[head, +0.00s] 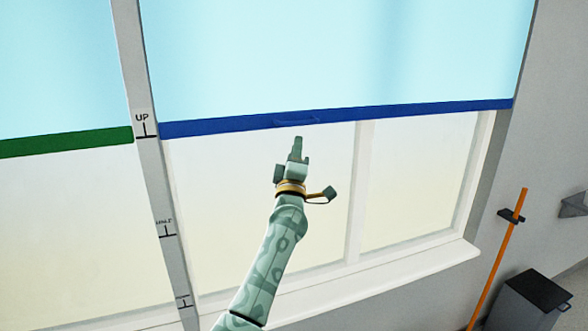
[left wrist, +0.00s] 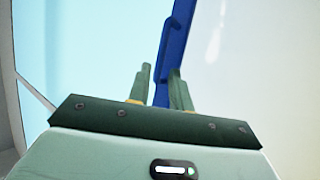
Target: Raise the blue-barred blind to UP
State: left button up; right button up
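The blue bar (head: 400,115) runs along the bottom edge of the light-blue blind (head: 330,55). Its left end is about level with the UP mark (head: 143,124) on the white post. A small blue handle (head: 297,122) sits on the bar; it also shows in the left wrist view (left wrist: 168,40). My left gripper (head: 298,142) is just below the handle in the head view and looks apart from it. In the left wrist view its two fingers (left wrist: 160,75) are parted with nothing held, and the bar shows behind them. My right gripper is out of view.
A green-barred blind (head: 65,143) hangs to the left of the post (head: 155,180), which carries lower marks. A window sill (head: 400,272) runs below. An orange pole (head: 497,258) and a dark bin (head: 525,305) stand at the right.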

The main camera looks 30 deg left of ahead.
pick_arm(q)
jog(key=v, duration=0.6)
jog(key=shift+s, duration=0.15)
jog(key=shift+f, duration=0.1)
